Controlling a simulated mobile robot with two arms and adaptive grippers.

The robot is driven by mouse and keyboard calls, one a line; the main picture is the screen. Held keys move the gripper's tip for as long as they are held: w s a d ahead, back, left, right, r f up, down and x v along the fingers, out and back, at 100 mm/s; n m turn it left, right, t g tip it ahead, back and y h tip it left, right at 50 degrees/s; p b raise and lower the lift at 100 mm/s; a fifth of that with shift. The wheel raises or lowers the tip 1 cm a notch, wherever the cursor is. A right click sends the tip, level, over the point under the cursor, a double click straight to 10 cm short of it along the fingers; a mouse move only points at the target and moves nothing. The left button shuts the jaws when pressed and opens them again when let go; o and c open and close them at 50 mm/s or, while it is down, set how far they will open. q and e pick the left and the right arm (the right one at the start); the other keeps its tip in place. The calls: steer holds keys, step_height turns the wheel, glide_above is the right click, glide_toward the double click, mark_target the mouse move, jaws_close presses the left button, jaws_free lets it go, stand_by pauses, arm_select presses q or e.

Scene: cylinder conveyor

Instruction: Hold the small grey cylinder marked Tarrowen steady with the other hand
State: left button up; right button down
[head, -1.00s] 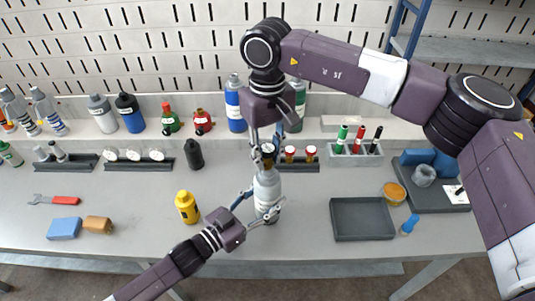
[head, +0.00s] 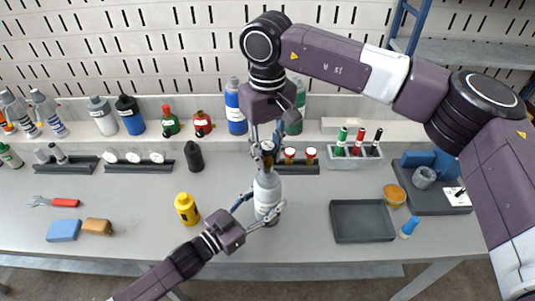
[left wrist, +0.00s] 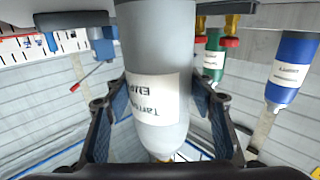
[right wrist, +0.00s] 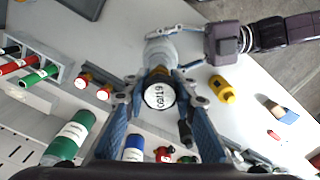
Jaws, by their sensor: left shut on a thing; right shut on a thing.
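The small grey cylinder (head: 267,194) stands upright near the table's front. Its white label, upside down in the left wrist view (left wrist: 155,98), shows part of "Tarrowen". My left gripper (head: 258,212) is shut around the cylinder's body from the front left; its fingers lie on both sides in the left wrist view. My right gripper (head: 267,146) points down from above and is shut on a small brass-and-dark part with a white, marked round face (right wrist: 159,97) at the cylinder's top. I cannot tell whether this part is seated on the cylinder.
A yellow bottle (head: 187,208) stands left of the cylinder, and a grey tray (head: 362,221) lies to its right. A rack with red-and-gold pieces (head: 311,155) is close behind. A black bottle (head: 194,156) stands behind left. Table between the cylinder and tray is clear.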

mark_target(268, 145)
steer(key=shift+r, duration=0.7)
steer(key=shift+r, duration=3.65)
arm_select(q)
steer(key=o, duration=1.4)
steer(key=v, duration=1.2)
step_height(268, 145, up, 4)
steer(key=p, duration=0.4)
steer(key=shift+r, duration=0.2)
arm_select(e)
step_height(268, 145, up, 5)
arm_select(q)
steer(key=shift+d, duration=0.1)
